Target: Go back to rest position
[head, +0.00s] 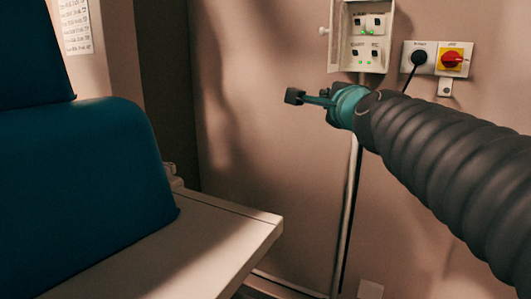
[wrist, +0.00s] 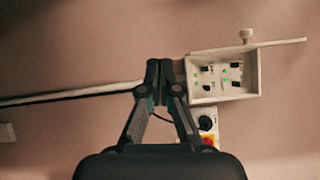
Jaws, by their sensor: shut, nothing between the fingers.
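My gripper (head: 295,97) is at the end of my dark ribbed arm, which reaches in from the right in the head view. It is in front of the wall, just below and left of an open switch box (head: 362,40). In the wrist view my gripper (wrist: 160,68) has its fingertips together with nothing between them. The switch box (wrist: 225,75) lies to the right of the fingertips there, with several small switches and green lights. I cannot tell the exact gap between the gripper and the wall.
A socket with a black plug (head: 419,57) and a red-and-yellow rotary switch (head: 452,59) are right of the box. A pale conduit (head: 347,210) runs down the wall. A blue cushion (head: 85,190) and a pale bench top (head: 215,240) are at the left.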

